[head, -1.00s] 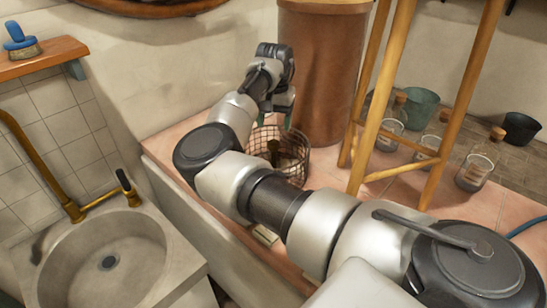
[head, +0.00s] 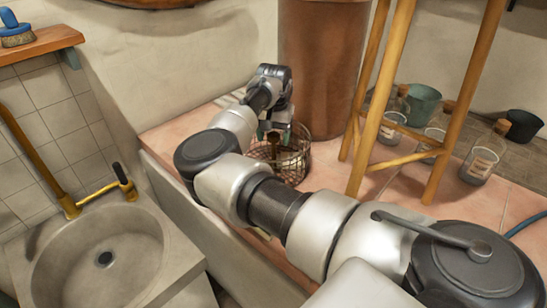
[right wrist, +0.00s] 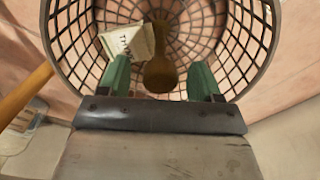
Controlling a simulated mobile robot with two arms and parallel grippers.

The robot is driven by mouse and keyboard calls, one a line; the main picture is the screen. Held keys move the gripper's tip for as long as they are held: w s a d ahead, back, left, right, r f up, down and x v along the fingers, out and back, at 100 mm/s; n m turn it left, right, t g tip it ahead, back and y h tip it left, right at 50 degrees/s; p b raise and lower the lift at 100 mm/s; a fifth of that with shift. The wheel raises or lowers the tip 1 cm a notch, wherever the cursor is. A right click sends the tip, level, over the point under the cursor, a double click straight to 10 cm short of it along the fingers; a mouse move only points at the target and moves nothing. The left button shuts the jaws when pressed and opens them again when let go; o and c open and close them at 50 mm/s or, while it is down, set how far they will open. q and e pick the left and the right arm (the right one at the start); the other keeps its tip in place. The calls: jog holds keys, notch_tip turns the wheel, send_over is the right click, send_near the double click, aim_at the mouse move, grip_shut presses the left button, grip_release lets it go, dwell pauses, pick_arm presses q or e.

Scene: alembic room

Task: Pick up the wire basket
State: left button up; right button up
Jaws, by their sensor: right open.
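The wire basket (head: 292,164) is a dark round mesh basket standing on the pink tiled ledge in the head view, partly hidden by my right arm. In the right wrist view I look down into the wire basket (right wrist: 261,50). A brown bottle-like object (right wrist: 160,74) and a cream paper packet with lettering (right wrist: 128,41) lie inside it. My right gripper (head: 275,130) is over the basket's top. Its two green fingertips (right wrist: 160,75) are spread apart, with nothing held between them, and overlap the basket's opening. I cannot tell whether they touch the rim. My left gripper is not in view.
A tall brown cylinder (head: 323,70) stands right behind the basket. A wooden stool (head: 398,65) is to the right, with several corked glass jars (head: 483,155) and a green pot (head: 421,104) beyond. A stone sink (head: 45,260) is at the lower left.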

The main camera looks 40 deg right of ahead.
grip_shut()
dwell(0.3)
jog(key=shift+r, duration=0.2)
jog(key=shift+r, duration=0.2)
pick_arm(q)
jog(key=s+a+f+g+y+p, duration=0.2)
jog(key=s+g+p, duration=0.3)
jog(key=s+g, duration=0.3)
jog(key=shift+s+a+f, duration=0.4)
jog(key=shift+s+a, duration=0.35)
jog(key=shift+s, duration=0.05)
pick_arm(e)
notch_tip(320, 180, up, 17)
jog(key=shift+r, duration=0.15)
